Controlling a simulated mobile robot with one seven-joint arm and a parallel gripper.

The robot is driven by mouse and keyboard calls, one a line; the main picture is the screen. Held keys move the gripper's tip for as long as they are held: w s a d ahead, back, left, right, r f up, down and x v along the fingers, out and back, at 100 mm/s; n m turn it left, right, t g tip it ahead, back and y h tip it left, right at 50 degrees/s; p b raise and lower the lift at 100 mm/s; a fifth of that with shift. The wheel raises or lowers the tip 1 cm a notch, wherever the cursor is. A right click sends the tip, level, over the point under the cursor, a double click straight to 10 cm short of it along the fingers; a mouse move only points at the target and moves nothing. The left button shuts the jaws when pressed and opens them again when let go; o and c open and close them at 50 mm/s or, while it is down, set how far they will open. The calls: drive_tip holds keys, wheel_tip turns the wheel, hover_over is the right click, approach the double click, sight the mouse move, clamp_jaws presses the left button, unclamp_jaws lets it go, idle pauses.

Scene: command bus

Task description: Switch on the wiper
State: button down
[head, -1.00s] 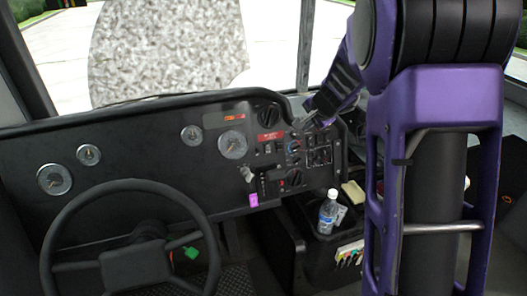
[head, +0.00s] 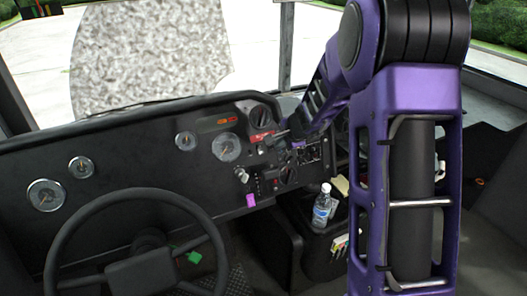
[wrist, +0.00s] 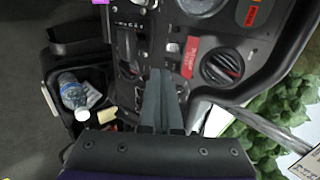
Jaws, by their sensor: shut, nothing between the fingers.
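The dashboard's control panel (head: 262,181) carries several knobs, switches and gauges; I cannot read which control is the wiper's. A large round black knob (head: 262,113) sits at its upper right and shows beside a red label (wrist: 190,62) in the wrist view (wrist: 222,68). My gripper (head: 271,141) is in front of the panel near the red label. In the wrist view its two fingers (wrist: 161,76) are together and empty, pointing at the switch area beside the label. They hide part of the panel, and I cannot tell whether the tips touch it.
The steering wheel (head: 62,222) stands at the lower left. A water bottle (head: 321,207) stands on the black console right of the panel, and also shows in the wrist view (wrist: 72,92). The windshield is behind the dashboard. My arm covers the right side.

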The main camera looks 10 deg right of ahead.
approach(262, 153)
wheel_tip(262, 153, down, 3)
drive_tip(key=w, duration=0.1)
drive_tip(key=w+a+f, duration=0.1)
drive_tip(key=w, duration=0.1)
drive_tip(key=shift+a+f+p, duration=0.1)
drive_tip(key=shift+a+p, duration=0.05)
drive_tip(key=shift+p, duration=0.15)
drive_tip(key=shift+w+a+f, duration=0.1)
drive_tip(key=shift+w+f, duration=0.15)
drive_tip(key=shift+w, duration=0.2)
